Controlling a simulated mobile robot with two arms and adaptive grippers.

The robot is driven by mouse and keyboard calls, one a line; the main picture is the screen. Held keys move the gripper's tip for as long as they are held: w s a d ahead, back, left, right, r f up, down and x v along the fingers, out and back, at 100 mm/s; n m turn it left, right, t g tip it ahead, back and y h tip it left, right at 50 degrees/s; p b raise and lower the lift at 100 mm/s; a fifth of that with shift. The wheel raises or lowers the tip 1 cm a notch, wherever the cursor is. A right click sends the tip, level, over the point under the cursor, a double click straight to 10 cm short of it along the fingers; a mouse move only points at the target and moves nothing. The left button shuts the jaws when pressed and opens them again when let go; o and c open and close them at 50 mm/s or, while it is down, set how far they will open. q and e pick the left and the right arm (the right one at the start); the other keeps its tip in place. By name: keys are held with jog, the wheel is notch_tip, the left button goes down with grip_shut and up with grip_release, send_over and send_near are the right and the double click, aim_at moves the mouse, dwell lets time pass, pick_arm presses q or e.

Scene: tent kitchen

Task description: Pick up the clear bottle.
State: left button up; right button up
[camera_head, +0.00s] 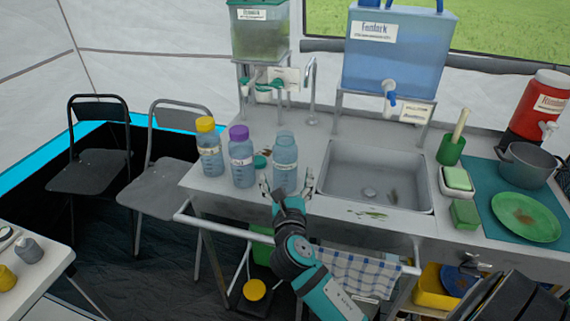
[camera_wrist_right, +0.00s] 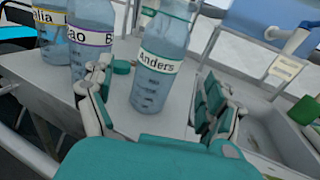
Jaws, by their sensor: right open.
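Three see-through bluish bottles stand upright in a row on the counter. The rightmost is an uncapped clear bottle (camera_head: 285,150); its label reads "Anders" in the right wrist view (camera_wrist_right: 155,85). A loose teal cap (camera_head: 260,161) lies to its left. The purple-capped bottle (camera_head: 241,160) and yellow-capped bottle (camera_head: 209,150) stand farther left. My right gripper (camera_head: 286,187) is open and empty at the counter's front edge, close before the uncapped bottle. In the wrist view, its fingers (camera_wrist_right: 160,85) appear on either side of that bottle; contact cannot be seen. My left gripper is not in view.
A metal sink (camera_head: 372,205) lies right of the bottles, with a thin tap (camera_head: 310,90) behind. Water containers (camera_head: 398,60) stand on racks at the back. A front rail (camera_head: 205,219) runs below the counter edge. The purple-capped bottle is close on the left.

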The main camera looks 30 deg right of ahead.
aim_at(285, 165)
jog(key=x, duration=0.8)
jog(key=shift+d+r, duration=0.1)
jog(key=c, duration=1.3)
